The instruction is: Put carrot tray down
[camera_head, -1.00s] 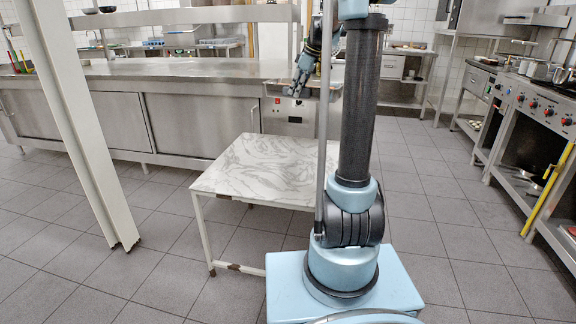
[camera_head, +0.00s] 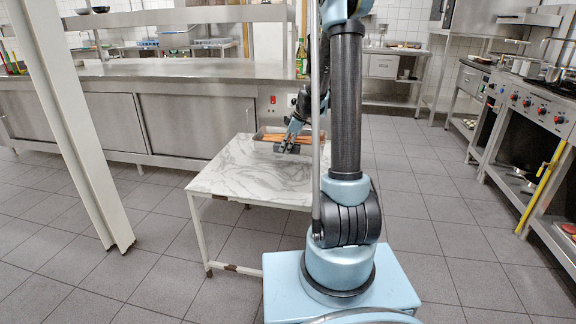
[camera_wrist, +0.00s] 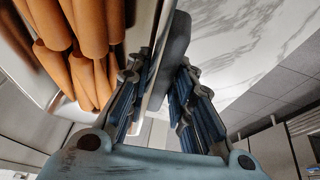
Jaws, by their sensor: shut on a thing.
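The carrot tray (camera_head: 258,136) is a light grey tray of orange carrots (camera_head: 280,137) at the far side of the marble-topped table (camera_head: 240,172). My gripper (camera_head: 290,147) is at the tray's near side, pointing down. In the wrist view my gripper (camera_wrist: 160,100) is shut on the tray's near edge, with a grey part of it between the fingers. The carrots (camera_wrist: 85,50) fill the left of that view. I cannot tell whether the tray touches the tabletop. My arm hides the tray's right end.
The tabletop is otherwise clear. A long steel counter (camera_head: 170,72) stands behind the table. A white post (camera_head: 70,120) rises at left. A stove (camera_head: 530,110) stands at right. Tiled floor around the table is free.

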